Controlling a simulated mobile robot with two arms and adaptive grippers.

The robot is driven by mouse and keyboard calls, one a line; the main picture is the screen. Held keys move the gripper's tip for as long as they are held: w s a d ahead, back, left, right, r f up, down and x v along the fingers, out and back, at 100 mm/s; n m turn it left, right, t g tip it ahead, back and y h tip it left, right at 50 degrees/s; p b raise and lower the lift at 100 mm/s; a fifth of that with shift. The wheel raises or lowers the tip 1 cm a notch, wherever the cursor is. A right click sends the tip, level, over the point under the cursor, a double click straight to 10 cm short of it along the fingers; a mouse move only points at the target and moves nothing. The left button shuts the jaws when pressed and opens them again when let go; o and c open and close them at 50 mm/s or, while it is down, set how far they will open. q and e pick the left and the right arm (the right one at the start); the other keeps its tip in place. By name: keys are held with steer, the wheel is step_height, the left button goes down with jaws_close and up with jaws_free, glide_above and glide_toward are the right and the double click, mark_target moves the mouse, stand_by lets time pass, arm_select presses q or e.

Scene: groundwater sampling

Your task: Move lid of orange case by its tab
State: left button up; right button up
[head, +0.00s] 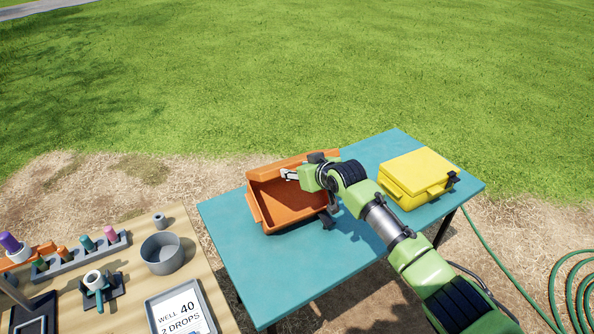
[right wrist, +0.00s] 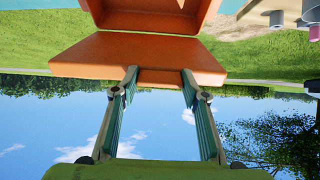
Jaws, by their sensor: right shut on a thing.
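The orange case (head: 290,215) stands open on the teal table, its inside facing me. Its orange lid (head: 262,172) is raised at the back of the case. My right gripper (head: 287,174) reaches over the case from the right and is shut on the lid's tab. In the right wrist view, the lid (right wrist: 110,55) lies across the top, and its tab (right wrist: 158,75) sits between the two fingers of my right gripper (right wrist: 159,80). My right arm hides part of the case's right side. My left gripper is not in view.
A closed yellow case (head: 415,172) stands on the right of the teal table (head: 235,250). A wooden table at left holds a grey pot (head: 162,253), a tray with a card (head: 180,312) and a rack of coloured caps (head: 85,250). A green hose lies at right.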

steer(key=shift+w+a+r, duration=0.1)
steer(key=shift+a+r, duration=0.1)
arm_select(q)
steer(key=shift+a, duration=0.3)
arm_select(e)
steer(key=o, duration=1.6)
steer(key=shift+d, duration=0.1)
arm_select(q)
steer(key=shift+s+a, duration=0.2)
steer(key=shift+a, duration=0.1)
arm_select(e)
steer(key=shift+f, duration=0.1)
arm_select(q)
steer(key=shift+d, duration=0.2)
arm_select(e)
steer(key=v, duration=1.2)
